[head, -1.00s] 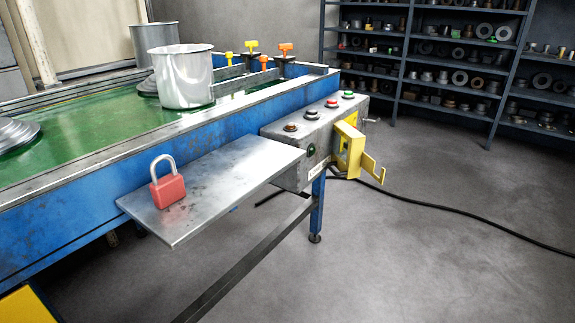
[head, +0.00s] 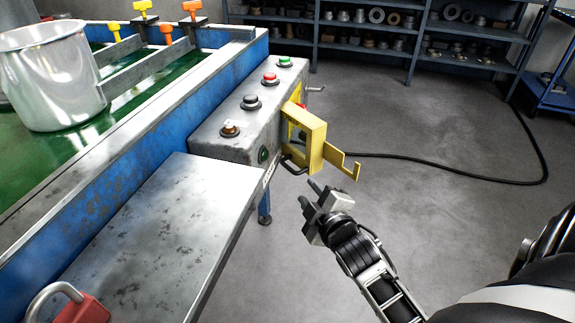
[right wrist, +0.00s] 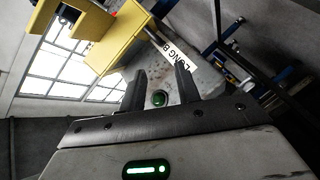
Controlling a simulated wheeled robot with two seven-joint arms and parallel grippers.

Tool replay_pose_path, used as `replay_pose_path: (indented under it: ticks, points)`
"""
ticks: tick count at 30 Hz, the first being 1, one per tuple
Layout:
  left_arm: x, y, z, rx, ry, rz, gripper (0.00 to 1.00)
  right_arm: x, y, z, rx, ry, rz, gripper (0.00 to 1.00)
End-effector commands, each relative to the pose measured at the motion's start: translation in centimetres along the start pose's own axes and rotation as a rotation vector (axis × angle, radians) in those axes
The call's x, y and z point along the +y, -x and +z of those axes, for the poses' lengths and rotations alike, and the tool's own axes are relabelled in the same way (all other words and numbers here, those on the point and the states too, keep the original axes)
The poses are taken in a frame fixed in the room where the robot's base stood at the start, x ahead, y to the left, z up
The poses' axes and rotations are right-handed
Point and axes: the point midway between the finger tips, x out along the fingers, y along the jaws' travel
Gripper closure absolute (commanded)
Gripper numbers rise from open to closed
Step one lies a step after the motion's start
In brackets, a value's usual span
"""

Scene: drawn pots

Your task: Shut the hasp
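The yellow hasp (head: 312,140) is on the end of the grey control box (head: 250,115). Its slotted arm with an upturned end sticks out to the right, away from the box, so it stands open. My right gripper (head: 309,191) is just below and in front of the hasp, its fingers apart and nothing between them. In the right wrist view the open fingers (right wrist: 160,82) point toward the box end, and the yellow hasp (right wrist: 122,38) is at the upper left, apart from them. A red padlock (head: 82,310) is at the lower left, partly cut off. My left gripper is not in view.
A large metal pot (head: 50,80) stands on the green conveyor. A black cable (head: 440,160) crosses the floor. Storage racks (head: 390,35) stand behind.

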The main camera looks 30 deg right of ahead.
Motion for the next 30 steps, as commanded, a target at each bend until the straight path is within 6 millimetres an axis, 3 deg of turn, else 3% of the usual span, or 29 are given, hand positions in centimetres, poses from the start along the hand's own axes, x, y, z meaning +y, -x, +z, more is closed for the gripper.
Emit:
replay_pose_path:
  ticks: [15, 21, 30]
  points:
    - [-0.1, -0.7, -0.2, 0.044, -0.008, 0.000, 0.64, -0.2, -10.9, 0.0, 0.002, -0.005, -0.002, 0.67]
    - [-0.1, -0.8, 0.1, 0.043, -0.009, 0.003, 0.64, -0.2, -13.1, 0.0, 0.002, -0.005, -0.003, 0.67]
    - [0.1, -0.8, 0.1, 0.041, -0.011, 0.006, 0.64, -0.2, -13.7, -0.1, 0.002, -0.004, -0.003, 0.67]
